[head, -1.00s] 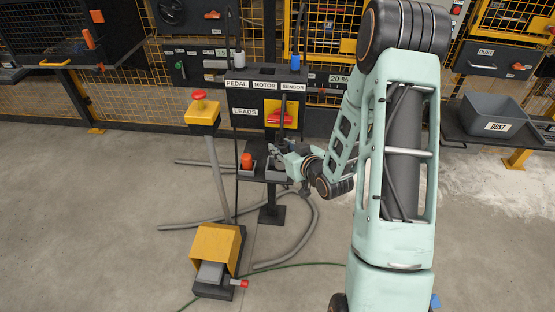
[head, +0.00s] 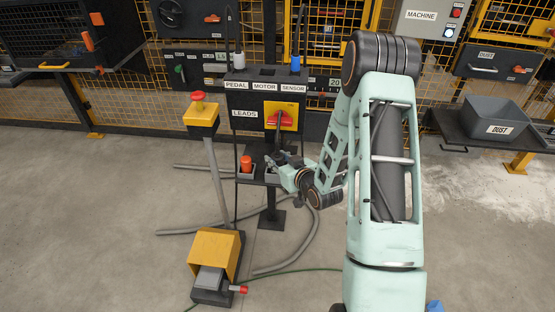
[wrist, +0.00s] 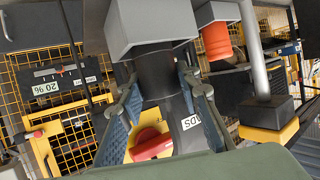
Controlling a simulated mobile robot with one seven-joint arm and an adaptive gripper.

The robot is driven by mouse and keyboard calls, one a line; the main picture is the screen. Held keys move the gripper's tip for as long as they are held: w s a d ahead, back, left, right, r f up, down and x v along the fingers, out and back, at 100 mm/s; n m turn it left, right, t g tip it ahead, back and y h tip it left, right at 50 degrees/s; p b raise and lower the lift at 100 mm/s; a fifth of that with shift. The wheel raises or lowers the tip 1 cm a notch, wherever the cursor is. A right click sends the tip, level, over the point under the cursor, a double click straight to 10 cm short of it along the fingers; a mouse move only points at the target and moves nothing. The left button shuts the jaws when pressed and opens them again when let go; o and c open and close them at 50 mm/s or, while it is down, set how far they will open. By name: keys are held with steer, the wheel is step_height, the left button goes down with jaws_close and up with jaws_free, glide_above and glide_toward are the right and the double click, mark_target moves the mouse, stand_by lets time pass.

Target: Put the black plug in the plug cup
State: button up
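The black plug (wrist: 158,80) stands between the two fingers of my gripper (wrist: 160,78) in the wrist view, which looks nearly upside down. The fingers press against its sides. Its end meets the opening of a grey plug cup (wrist: 145,28); I cannot tell how deep it sits. In the head view my gripper (head: 279,163) is at the small shelf below the LEADS sign, with the plug a small dark upright shape there. My gripper partly hides this cup. An orange plug (head: 246,162) sits in the neighbouring cup (head: 243,174), and also shows in the wrist view (wrist: 216,40).
The dark panel (head: 240,101) behind carries a red switch on a yellow plate (head: 292,110). A white plug (head: 239,62) and a blue plug (head: 295,63) stand on top. A yellow-topped post (head: 201,114) and yellow pedal box (head: 214,252) stand left. Hoses lie on the floor.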

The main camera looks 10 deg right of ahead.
steer(key=o, duration=0.4)
steer(key=shift+c, duration=0.2)
steer(key=shift+r, duration=0.25)
steer(key=p+v, duration=0.2)
steer(key=v, duration=1)
